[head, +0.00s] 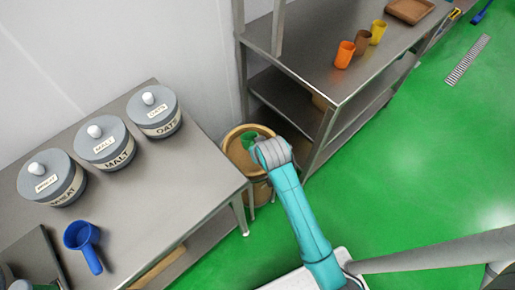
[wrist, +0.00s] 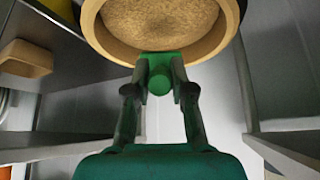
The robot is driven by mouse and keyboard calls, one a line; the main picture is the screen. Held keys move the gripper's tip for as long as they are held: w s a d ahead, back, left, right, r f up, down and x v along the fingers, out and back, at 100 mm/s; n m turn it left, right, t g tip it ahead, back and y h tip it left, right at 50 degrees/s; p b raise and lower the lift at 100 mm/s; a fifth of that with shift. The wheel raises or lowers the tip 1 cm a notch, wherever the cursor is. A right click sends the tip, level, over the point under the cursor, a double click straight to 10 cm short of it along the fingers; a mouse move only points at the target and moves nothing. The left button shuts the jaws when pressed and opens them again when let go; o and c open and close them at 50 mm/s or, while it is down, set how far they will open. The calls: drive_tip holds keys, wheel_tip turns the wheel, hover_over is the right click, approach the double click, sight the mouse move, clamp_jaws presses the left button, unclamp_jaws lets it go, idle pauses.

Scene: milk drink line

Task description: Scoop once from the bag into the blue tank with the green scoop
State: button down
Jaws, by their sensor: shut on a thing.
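The bag (head: 232,160) is a round tan container with a thick rim, standing on the floor in the gap between two steel tables. In the wrist view its tan rim (wrist: 203,50) and grainy brown contents (wrist: 160,22) fill the top. My gripper (wrist: 160,88) is shut on the green scoop (wrist: 158,62), with a finger on each side of its handle. In the head view the green scoop (head: 248,140) shows over the bag's opening, beside my gripper (head: 262,150). The scoop's bowl is mostly hidden, so I cannot tell its load. No blue tank is in view.
The left steel table (head: 165,195) bears lidded jars, including one marked MALT (head: 108,150), and a blue scoop (head: 82,238). The right shelved table (head: 310,50) bears an orange cup (head: 344,55), other cups and a brown tray (head: 408,10). Green floor (head: 420,150) is open at right.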

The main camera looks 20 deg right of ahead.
drive_tip(key=w+f+g, duration=0.2)
drive_tip(key=w+f, duration=0.2)
drive_tip(key=f, duration=0.4)
drive_tip(key=shift+d+f, duration=0.15)
drive_tip(key=shift+f, duration=0.25)
idle(0.6)
drive_tip(key=shift+w, duration=0.1)
idle(0.8)
drive_tip(key=shift+r, duration=5.15)
wheel_tip(320, 180, up, 3)
drive_tip(key=t, duration=0.4)
drive_tip(key=shift+f+t, duration=0.15)
drive_tip(key=shift+t, duration=0.15)
drive_tip(key=shift+r+t, duration=1.15)
drive_tip(key=shift+t, duration=0.55)
